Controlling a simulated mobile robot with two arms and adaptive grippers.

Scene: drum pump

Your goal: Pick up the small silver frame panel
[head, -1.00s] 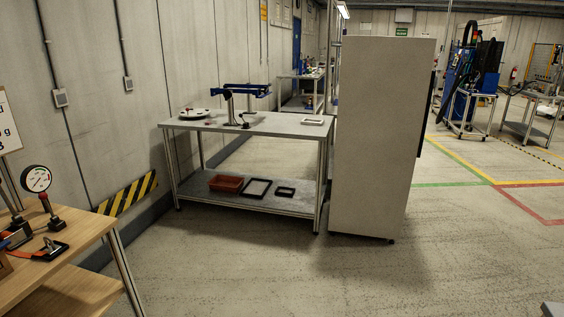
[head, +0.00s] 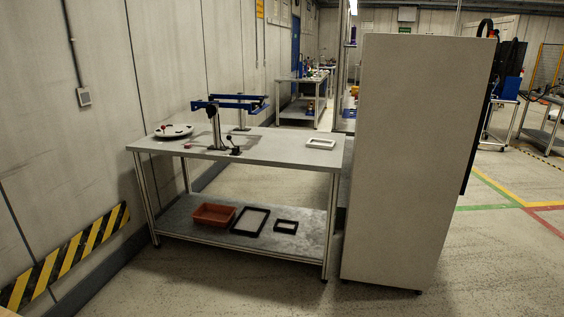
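A small light, silver-white rectangular frame panel (head: 321,144) lies flat on the right end of the grey table top (head: 270,151). Its middle is open. Two dark frames lie on the table's lower shelf: a larger one (head: 238,228) and a smaller one (head: 296,227). Neither of my grippers shows in the head view.
A tall grey cabinet (head: 405,160) stands close by the table's right end. A blue fixture (head: 230,103), a round white plate (head: 174,130) and a small lever (head: 236,142) are on the table. A red-brown tray (head: 214,214) is on the lower shelf. Floor in front is clear.

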